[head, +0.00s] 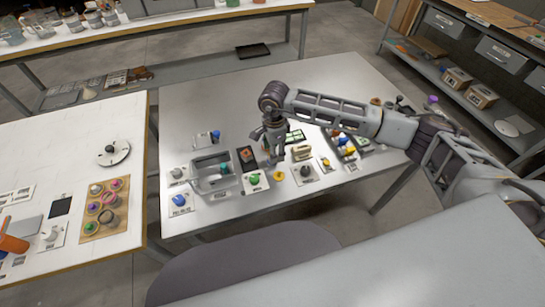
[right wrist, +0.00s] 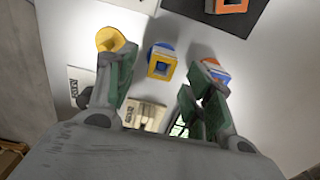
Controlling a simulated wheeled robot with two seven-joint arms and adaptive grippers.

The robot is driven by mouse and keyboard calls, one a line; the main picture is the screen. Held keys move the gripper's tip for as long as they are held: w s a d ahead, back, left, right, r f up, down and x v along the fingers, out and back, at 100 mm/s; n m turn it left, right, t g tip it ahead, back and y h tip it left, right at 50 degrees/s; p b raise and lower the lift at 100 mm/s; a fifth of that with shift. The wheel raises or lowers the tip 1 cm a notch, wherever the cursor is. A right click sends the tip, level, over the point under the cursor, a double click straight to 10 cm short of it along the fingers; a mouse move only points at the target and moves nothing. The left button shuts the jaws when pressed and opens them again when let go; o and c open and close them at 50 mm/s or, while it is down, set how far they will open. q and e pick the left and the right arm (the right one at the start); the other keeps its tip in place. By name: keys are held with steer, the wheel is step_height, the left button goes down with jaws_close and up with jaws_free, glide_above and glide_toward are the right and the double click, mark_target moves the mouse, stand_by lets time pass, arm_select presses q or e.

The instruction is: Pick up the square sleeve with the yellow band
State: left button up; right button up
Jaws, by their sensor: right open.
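The square sleeve with the yellow band (right wrist: 161,62) stands on the white table in the right wrist view. It is blue with a yellow square rim and a square opening. My right gripper (right wrist: 158,82) is open above the table, and the sleeve shows between and just beyond its fingertips, apparently untouched. In the head view my right gripper (head: 274,152) points down over the middle of the table, and I cannot make out the sleeve beside it. My left gripper is not in view.
A round yellow piece (right wrist: 109,39) is by the left finger. A blue sleeve with an orange rim (right wrist: 216,68) is partly behind the right finger. A beige block (right wrist: 146,113) lies below. A black mat (head: 243,165) bears an orange square. The table's back (head: 200,105) is clear.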

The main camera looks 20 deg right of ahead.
step_height(320, 180, down, 2)
steer(key=shift+a, duration=0.1)
steer(key=shift+f, duration=0.5)
steer(key=shift+c, duration=0.5)
steer(key=c, duration=0.7)
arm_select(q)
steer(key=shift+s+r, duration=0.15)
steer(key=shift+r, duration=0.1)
arm_select(e)
steer(key=shift+c, duration=0.3)
